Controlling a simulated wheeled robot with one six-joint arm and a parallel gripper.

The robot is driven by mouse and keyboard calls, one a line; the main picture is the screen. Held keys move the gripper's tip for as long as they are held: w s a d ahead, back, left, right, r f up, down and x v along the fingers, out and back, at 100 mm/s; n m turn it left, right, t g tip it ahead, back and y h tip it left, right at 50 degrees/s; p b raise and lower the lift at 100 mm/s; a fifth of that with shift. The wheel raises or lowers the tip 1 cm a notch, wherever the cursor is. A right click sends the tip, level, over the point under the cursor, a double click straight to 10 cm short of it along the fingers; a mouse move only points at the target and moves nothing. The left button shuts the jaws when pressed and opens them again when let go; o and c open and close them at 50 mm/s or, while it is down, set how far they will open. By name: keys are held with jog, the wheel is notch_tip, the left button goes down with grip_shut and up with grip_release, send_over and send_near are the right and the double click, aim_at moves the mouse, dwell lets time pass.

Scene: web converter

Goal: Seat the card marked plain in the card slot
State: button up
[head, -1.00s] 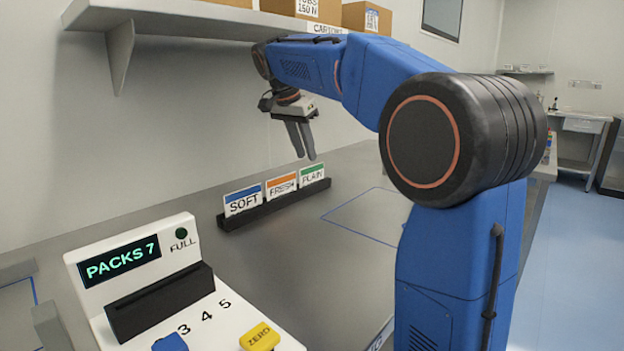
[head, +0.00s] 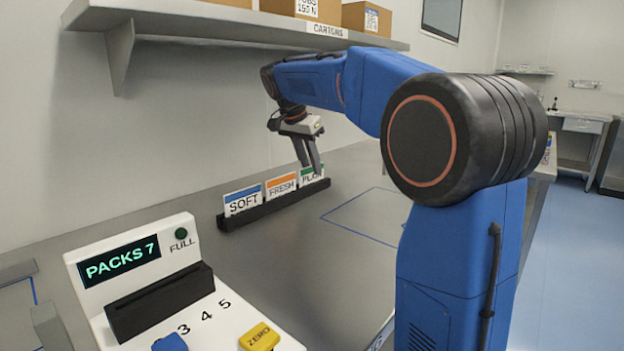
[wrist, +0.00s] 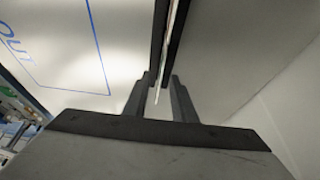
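The card marked plain (head: 312,179), white with a green top band, stands upright at the right end of the black card rack (head: 262,212). My gripper (head: 308,165) is down at this card, its fingertips hiding part of the card's top. In the wrist view my gripper (wrist: 159,100) has its two fingers apart, one on each side of the card's thin pale edge (wrist: 170,55), with a gap showing between them. The card slot (head: 160,303) is a black holder on the white console at the front left. It looks empty.
The soft card (head: 243,201) and the fresh card (head: 282,185) stand left of the plain card. The console (head: 235,308) carries a display reading PACKS 7 and a yellow ZERO button (head: 260,337). A shelf (head: 240,30) with cartons overhangs the back. The outlined area right of the rack is clear.

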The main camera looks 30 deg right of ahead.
jog(key=shift+f, duration=0.25)
dwell(0.4)
grip_shut()
